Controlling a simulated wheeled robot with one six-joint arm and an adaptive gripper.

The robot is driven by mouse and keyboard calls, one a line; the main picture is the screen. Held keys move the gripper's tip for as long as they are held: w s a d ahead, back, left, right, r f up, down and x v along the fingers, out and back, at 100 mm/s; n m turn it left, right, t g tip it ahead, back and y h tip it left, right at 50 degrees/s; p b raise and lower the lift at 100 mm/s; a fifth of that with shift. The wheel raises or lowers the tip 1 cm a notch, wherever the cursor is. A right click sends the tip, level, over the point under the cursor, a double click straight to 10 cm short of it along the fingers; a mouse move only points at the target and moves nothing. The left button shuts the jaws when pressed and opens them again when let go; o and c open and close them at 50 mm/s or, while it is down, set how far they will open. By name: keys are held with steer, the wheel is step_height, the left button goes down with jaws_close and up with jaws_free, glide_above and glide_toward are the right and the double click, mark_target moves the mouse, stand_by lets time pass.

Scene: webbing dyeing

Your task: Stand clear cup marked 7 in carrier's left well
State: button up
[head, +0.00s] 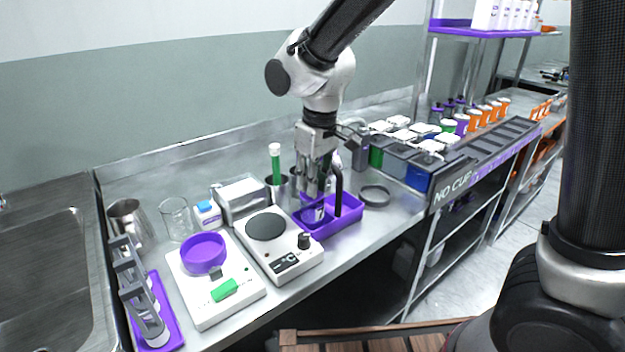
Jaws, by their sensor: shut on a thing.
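The purple carrier (345,222) stands on the steel counter right of the hot plate, with a dark upright handle (338,190) between its left and right parts. A clear cup (313,213) shows low in the carrier's left well, seemingly upright; its mark is too small to read. My gripper (317,192) reaches down from above over the left well and is shut on the cup. The fingers hide the cup's upper part. I cannot tell whether the cup's base touches the well floor.
A hot plate (283,250) stands close left of the carrier, and a balance with a purple bowl (203,253) beyond it. A clear beaker (177,217) stands behind. A dark ring (376,196) lies right.

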stand_by(0.3)
steer(key=o, duration=0.9)
steer(key=shift+o, duration=0.8)
steer(key=o, duration=0.4)
steer(key=shift+c, duration=0.2)
steer(key=shift+r, duration=3.5)
steer(key=shift+c, duration=0.5)
jaws_close()
